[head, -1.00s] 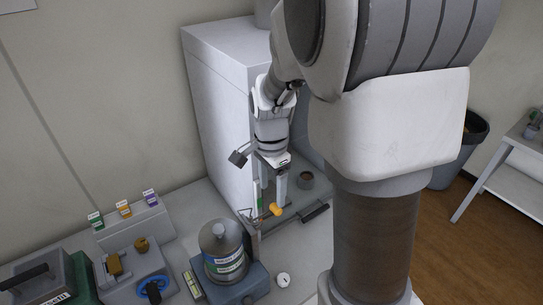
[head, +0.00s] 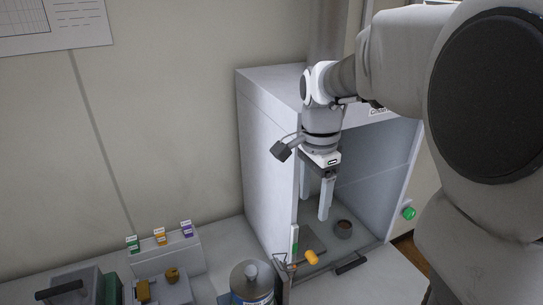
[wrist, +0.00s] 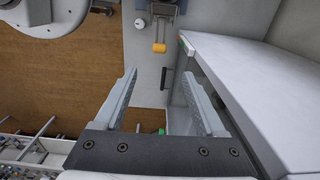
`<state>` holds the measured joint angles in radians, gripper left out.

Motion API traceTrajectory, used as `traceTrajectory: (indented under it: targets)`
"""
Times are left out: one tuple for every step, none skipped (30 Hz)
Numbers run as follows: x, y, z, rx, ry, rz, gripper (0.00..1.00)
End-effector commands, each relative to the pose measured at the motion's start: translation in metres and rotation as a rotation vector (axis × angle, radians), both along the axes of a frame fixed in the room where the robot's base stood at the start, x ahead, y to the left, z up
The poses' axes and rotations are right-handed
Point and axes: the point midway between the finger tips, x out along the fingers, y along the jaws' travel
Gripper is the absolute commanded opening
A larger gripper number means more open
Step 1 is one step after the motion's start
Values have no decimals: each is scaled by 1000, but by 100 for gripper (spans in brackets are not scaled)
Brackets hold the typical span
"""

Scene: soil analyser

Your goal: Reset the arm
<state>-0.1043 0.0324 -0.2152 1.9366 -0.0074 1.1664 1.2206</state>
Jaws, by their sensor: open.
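My gripper (head: 316,200) is open and empty. In the head view it points down in front of the open side of a white cabinet (head: 268,150), above its floor. In the wrist view the two fingers of my gripper (wrist: 160,105) stand wide apart with nothing between them. The cabinet's white top or side (wrist: 250,90) fills the right of that view, close to the right finger.
An orange-yellow knob (head: 311,257) and a black handle (head: 351,264) are at the cabinet's front edge. A green button (head: 408,213) is at its right. A bottle (head: 252,282) and vials (head: 160,236) are on the counter.

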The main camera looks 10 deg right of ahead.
Motion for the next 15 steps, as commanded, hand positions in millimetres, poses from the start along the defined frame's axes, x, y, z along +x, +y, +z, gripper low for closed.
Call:
traceTrajectory:
  targets:
    - [-2,1,1,2,-8,15,72]
    - [-4,1,2,4,-15,30,72]
    - [-8,2,3,6,-27,62,72]
    - [-12,4,4,7,-38,94,72]
    - [-16,5,5,9,-52,130,72]
    - [-23,7,7,10,-74,187,72]
    - [-29,9,8,8,-93,235,72]
    - [-35,11,10,7,-112,288,72]
    - [-43,14,11,1,-139,361,72]
    - [-49,16,12,-6,-159,415,72]
    - [-56,18,12,-13,-177,469,72]
    - [-64,21,12,-26,-204,541,72]
    - [-70,23,13,-37,-222,594,72]
    - [-77,25,12,-49,-241,648,72]
    - [-85,27,11,-68,-264,721,72]
